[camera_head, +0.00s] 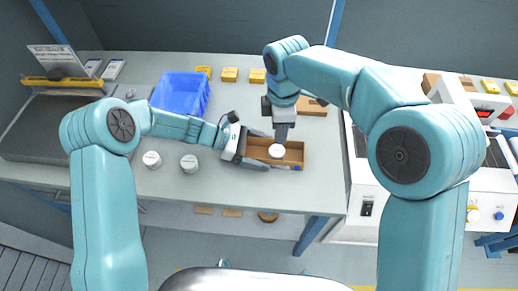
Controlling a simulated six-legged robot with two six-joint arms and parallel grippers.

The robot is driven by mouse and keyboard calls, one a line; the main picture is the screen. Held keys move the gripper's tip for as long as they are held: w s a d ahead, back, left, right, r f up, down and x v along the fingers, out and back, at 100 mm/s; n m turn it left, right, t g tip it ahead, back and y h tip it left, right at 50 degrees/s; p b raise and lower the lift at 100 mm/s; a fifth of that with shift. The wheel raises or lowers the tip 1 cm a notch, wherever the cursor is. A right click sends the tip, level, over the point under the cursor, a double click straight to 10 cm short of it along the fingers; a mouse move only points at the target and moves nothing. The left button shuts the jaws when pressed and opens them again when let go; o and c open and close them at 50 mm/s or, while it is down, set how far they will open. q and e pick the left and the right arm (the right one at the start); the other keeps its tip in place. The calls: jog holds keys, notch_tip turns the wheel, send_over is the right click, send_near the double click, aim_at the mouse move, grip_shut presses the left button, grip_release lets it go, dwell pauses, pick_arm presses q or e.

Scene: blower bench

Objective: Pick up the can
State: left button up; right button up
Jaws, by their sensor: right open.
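A white can (277,151) stands in an open brown wooden box (296,152) on the bench. My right gripper (281,138) points down from above, open, with its fingertips just above or at the can; I cannot tell whether they touch it. My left gripper (252,152) is at the left end of the box, close to its wall. Its fingers overlap the box edge in view, and whether they grip it is unclear. Two similar white cans, one (152,160) and another (188,162), stand on the bench to the left.
A blue bin (181,94) stands behind my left forearm. Several yellow blocks (229,75) lie along the back. A white machine (367,190) with a switch stands to the right of the box. The bench's front edge is close in front of the box.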

aim_at(277, 151)
pick_arm(q)
jog(key=shift+s+r, duration=0.1)
jog(key=c, duration=0.6)
pick_arm(e)
jog(key=shift+s+r, duration=0.1)
jog(key=o, duration=0.3)
jog(key=m, duration=1.1)
jog(key=shift+d+f+m, duration=0.2)
jog(key=shift+f+m, duration=0.1)
jog(key=shift+m, duration=0.1)
jog(key=m, duration=0.2)
jog(key=shift+m, duration=0.4)
jog(key=f+m, duration=0.1)
jog(key=m, duration=0.2)
jog(key=m+t, duration=0.1)
jog(key=m, duration=0.2)
jog(key=s+a+f+m, duration=0.1)
jog(key=m, duration=0.2)
jog(key=shift+f+h, duration=0.3)
jog(key=shift+f, duration=0.05)
jog(key=shift+d+f+t, duration=0.1)
jog(key=shift+f+t, duration=0.2)
jog(key=shift+f, duration=0.35)
jog(key=f, duration=0.2)
jog(key=w+f, duration=0.1)
jog(key=f, duration=0.1)
jog(key=shift+d+f, duration=0.15)
jog(key=shift+f, duration=0.05)
jog(key=shift+s, duration=0.15)
